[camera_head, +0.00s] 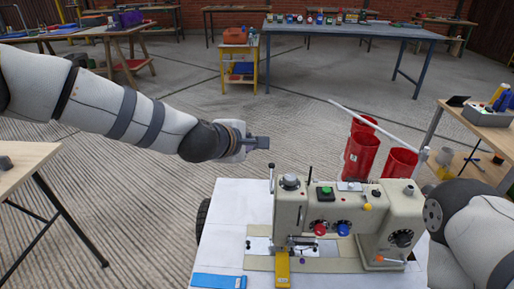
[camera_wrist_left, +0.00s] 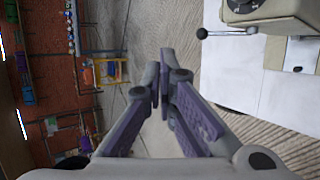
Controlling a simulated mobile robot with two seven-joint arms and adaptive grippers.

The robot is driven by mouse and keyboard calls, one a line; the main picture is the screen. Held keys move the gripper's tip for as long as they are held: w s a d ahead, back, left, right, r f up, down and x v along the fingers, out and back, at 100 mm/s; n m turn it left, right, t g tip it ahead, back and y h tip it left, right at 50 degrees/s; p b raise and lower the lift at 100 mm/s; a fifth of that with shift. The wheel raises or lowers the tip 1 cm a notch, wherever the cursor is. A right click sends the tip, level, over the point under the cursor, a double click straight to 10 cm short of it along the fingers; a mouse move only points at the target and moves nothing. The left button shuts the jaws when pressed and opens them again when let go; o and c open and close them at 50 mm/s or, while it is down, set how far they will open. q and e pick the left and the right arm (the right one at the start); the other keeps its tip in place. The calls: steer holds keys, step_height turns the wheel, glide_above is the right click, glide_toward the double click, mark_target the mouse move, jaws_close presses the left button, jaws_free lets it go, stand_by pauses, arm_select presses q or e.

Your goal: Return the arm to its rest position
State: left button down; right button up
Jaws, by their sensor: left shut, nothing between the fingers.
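My left arm reaches in from the left in the head view. Its gripper (camera_head: 258,143) hangs in the air left of and above the sewing machine. In the left wrist view the fingers of my left gripper (camera_wrist_left: 161,100) are shut with nothing between them. My right arm shows only in part at the right edge of the head view. Its gripper cannot be seen.
A beige sewing machine (camera_head: 345,215) stands on a white table (camera_head: 232,232) in front. Red bins (camera_head: 362,152) stand behind it. Side tables stand left (camera_head: 22,166) and right (camera_head: 490,132). A blue table (camera_head: 352,30) is farther back. Grey floor lies between.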

arm_select(q)
steer(key=shift+s+a+r, duration=0.15)
steer(key=s+a+f+m+g+y, duration=0.1)
steer(key=s+a+f+m+g, duration=0.15)
steer(key=s+f, duration=0.6)
steer(key=s+a+f+m+g+p, duration=0.1)
steer(key=s+a+f+m+g, duration=0.15)
steer(key=s+f, duration=0.6)
steer(key=s+a+f+m+g+y, duration=0.15)
steer(key=s+f+m, duration=0.25)
steer(key=s+f, duration=0.5)
steer(key=s+a+m+g+y, duration=0.1)
steer(key=s+a+m+g, duration=0.2)
steer(key=s, duration=1.1)
steer(key=s+a+r+m+g+y+p, duration=0.1)
steer(key=s+a+m+g, duration=0.2)
steer(key=s+a, duration=0.5)
steer(key=s+g, duration=0.1)
steer(key=s, duration=0.6)
steer(key=shift+s+r+m, duration=0.15)
steer(key=shift+r+m, duration=0.15)
arm_select(e)
steer(key=shift+t, duration=0.6)
steer(key=w+r, duration=0.3)
